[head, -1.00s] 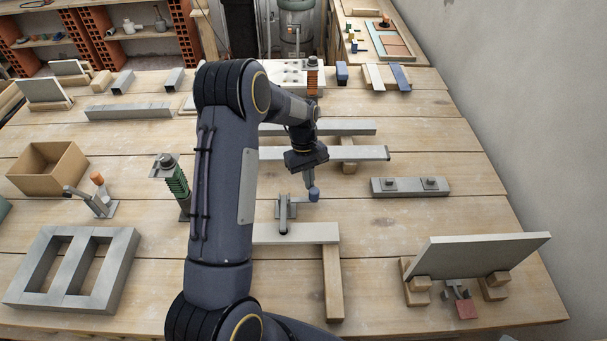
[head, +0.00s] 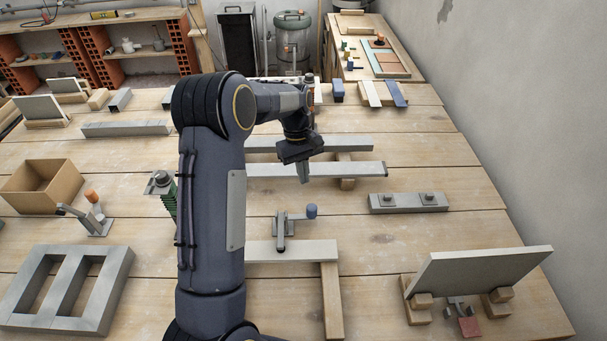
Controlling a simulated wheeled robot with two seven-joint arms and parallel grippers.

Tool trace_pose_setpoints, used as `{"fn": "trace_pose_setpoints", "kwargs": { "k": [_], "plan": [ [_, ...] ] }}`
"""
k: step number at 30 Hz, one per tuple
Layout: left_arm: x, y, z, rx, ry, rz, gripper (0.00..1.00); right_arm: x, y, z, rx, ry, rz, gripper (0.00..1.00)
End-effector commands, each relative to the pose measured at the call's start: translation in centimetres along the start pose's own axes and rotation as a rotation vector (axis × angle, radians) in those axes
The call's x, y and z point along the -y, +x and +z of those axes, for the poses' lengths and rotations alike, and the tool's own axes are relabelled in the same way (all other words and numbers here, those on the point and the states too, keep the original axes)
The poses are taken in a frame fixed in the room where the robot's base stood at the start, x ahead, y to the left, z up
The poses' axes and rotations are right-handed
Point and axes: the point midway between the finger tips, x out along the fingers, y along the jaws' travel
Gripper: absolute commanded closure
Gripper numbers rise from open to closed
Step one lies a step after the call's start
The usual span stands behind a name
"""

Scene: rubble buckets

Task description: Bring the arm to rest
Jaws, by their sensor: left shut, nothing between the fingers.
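My left arm reaches up and forward over the wooden workbench (head: 400,231) in the head view. My left gripper (head: 303,178) points down above the bench, shut and empty. It is in front of a long grey metal bar (head: 345,169) in the picture and apart from the blue-knobbed clamp (head: 281,229) below it. The clamp's blue knob (head: 311,211) is clear of the fingers. My right gripper does not show.
A grey plate (head: 480,272) leans on wooden blocks at the front right. A grey frame (head: 65,290), an open cardboard box (head: 42,187) and an orange-knobbed clamp (head: 93,215) stand at the left. A green spring post (head: 162,189) is partly hidden by my arm. The bench's right middle is fairly clear.

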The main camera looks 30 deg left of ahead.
Motion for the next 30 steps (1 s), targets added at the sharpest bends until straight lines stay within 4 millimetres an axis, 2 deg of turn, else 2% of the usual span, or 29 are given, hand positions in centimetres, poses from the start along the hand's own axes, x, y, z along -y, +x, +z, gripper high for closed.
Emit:
{"fn": "trace_pose_setpoints", "kwargs": {
  "k": [10,14,17,21,24,27,30],
  "plan": [
    [0.0,0.0,0.0,0.000,0.001,0.001,1.00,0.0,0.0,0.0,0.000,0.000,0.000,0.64],
    [0.7,-1.5,1.0,-0.006,0.031,0.032,1.00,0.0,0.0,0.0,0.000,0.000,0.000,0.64],
    [2.0,-3.9,3.1,-0.023,0.094,0.090,1.00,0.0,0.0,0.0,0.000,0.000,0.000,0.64],
    [4.8,-7.5,7.6,-0.066,0.234,0.196,1.00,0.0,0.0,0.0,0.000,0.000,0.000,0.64],
    [7.1,-9.2,11.1,-0.111,0.343,0.265,1.00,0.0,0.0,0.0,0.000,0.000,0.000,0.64],
    [9.4,-10.0,14.7,-0.166,0.453,0.325,1.00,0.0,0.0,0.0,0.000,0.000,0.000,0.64],
    [11.7,-10.0,18.2,-0.232,0.564,0.377,1.00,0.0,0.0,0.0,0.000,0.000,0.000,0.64]
  ]
}}
